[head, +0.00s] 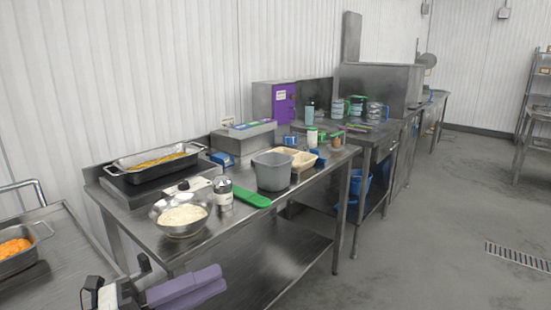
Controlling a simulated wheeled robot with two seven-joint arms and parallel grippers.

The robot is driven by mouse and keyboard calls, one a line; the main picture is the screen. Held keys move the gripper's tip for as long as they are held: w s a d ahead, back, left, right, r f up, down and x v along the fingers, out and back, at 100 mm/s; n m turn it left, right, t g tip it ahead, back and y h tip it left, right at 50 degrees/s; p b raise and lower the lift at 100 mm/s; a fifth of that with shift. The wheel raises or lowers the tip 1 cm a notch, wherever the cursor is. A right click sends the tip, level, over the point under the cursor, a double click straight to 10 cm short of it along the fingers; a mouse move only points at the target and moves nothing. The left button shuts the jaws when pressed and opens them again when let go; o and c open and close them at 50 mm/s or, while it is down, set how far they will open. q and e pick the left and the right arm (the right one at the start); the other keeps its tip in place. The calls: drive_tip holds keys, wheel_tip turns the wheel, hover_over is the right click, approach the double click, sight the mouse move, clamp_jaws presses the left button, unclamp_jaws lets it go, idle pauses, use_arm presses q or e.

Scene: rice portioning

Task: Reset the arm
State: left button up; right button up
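The gripper is clear of the bowl (181,228) of rice, the green-handled tool (252,198) and the grey tub (272,172) on the table.
A second table (62,262) with a pan of orange food (17,252) is at left. The floor at right (440,220) is open.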

use_arm(q)
drive_tip(key=s+a+f+n+t+y, duration=0.25)
drive_tip(key=f+n+y, duration=0.35)
drive_tip(key=f+n, duration=0.5)
drive_tip(key=s+a+f+n+t+y, duration=0.1)
drive_tip(key=a+f+n+t+y, duration=0.4)
drive_tip(key=f+n, duration=0.65)
drive_tip(key=s+d+f+n+g+y, duration=0.3)
drive_tip(key=s+f+n+g, duration=0.5)
drive_tip(key=s+f, duration=0.7)
drive_tip(key=shift+s+f+y, duration=0.25)
drive_tip(key=shift+s+y, duration=0.25)
drive_tip(key=shift+s, duration=0.25)
drive_tip(key=shift+w, duration=0.1)
